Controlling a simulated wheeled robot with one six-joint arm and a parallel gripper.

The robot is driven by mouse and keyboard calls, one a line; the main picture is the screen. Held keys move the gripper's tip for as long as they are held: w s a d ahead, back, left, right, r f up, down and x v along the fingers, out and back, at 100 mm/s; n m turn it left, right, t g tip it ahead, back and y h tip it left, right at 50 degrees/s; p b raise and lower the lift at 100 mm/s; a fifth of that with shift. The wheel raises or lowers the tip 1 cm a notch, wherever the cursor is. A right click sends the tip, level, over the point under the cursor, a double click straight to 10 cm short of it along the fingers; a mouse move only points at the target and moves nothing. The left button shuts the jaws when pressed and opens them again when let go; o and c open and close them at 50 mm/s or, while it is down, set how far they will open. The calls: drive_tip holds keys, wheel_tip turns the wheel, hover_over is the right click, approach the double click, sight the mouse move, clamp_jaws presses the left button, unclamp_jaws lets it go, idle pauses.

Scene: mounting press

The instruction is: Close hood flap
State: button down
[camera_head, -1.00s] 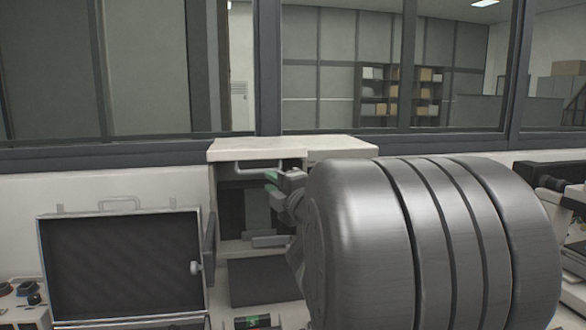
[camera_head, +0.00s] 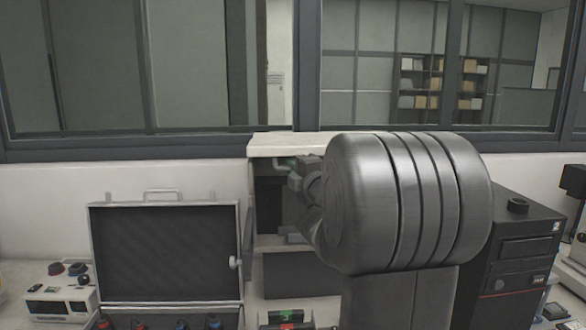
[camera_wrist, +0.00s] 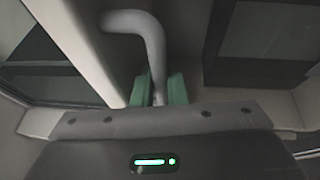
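The press cabinet has a pale hood flap (camera_head: 290,143) at its top, and the dark front opening (camera_head: 268,205) below it shows, so the flap looks raised. A grey bent handle (camera_wrist: 150,40) runs along the flap's underside in the wrist view. My gripper (camera_wrist: 160,90) has its green fingertips on both sides of the handle's end, close against it, and looks shut on it. In the head view my gripper (camera_head: 292,168) is just under the flap's front, and my large grey arm link hides the cabinet's right side.
An open case (camera_head: 165,250) with a dark foam lid stands left of the cabinet. A control box (camera_head: 62,295) sits at far left. A black computer tower (camera_head: 515,250) stands at right. A wall with windows (camera_head: 400,80) closes the back.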

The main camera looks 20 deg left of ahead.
drive_tip(key=shift+f+b, duration=0.15)
drive_tip(key=shift+b, duration=0.35)
drive_tip(key=shift+f+y+b, duration=0.3)
drive_tip(key=shift+f+b, duration=0.05)
drive_tip(key=shift+b, duration=0.7)
drive_tip(key=b, duration=0.2)
drive_tip(key=shift+w+a+f+b, duration=0.1)
drive_tip(key=shift+w+f+b, duration=0.1)
drive_tip(key=shift+b, duration=0.1)
drive_tip(key=shift+r, duration=0.1)
drive_tip(key=c, duration=1.7)
unclamp_jaws()
drive_tip(key=shift+c, duration=0.2)
drive_tip(key=b+v, duration=0.2)
drive_tip(key=v, duration=1.1)
drive_tip(key=shift+s+f+b, duration=0.25)
drive_tip(key=shift+f+b, duration=0.1)
drive_tip(key=shift+f, duration=0.1)
